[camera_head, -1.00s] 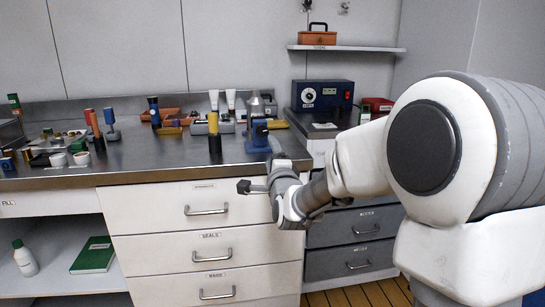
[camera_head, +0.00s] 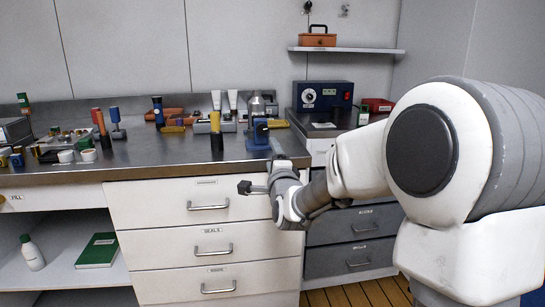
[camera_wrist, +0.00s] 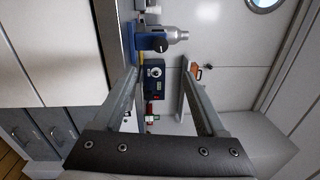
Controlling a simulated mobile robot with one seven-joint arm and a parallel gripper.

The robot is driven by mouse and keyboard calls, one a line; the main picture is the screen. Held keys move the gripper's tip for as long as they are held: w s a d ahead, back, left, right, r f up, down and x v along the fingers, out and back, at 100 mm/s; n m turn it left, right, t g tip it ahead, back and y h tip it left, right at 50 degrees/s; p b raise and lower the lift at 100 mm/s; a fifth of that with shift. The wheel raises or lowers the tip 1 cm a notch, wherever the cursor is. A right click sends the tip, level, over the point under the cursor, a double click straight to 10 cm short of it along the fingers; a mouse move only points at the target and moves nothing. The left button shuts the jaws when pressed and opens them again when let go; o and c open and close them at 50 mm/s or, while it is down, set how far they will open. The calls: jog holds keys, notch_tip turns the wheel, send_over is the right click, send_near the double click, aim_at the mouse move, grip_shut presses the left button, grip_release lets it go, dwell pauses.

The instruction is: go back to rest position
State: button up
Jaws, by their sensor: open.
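The gripper appears apart from the drawer fronts, though the exact gap cannot be told.
The steel counter (camera_head: 160,158) holds bottles, tools and small cups (camera_head: 88,155). The blue press (camera_head: 262,132) stands near the edge above my gripper. White drawers (camera_head: 215,246) and grey drawers (camera_head: 352,222) are below. A green book (camera_head: 98,250) lies on the lower shelf.

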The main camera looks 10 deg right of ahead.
jog(key=s+d+f+n+g, duration=0.1)
jog(key=s+f+n+g, duration=0.4)
jog(key=s, duration=0.8)
jog(key=s+d+n+g, duration=0.1)
jog(key=s+n+g, duration=0.3)
jog(key=s+n, duration=0.65)
jog(key=s+d+f+n+g, duration=0.1)
jog(key=s+f+n+g, duration=0.25)
jog(key=s, duration=1.25)
notch_tip(320, 180, up, 29)
jog(key=w+p, duration=0.1)
jog(key=p, duration=2.7)
jog(key=shift+a+g+p, duration=0.2)
jog(key=shift+g+p, duration=0.1)
jog(key=shift+g, duration=0.05)
jog(key=shift+w, duration=0.15)
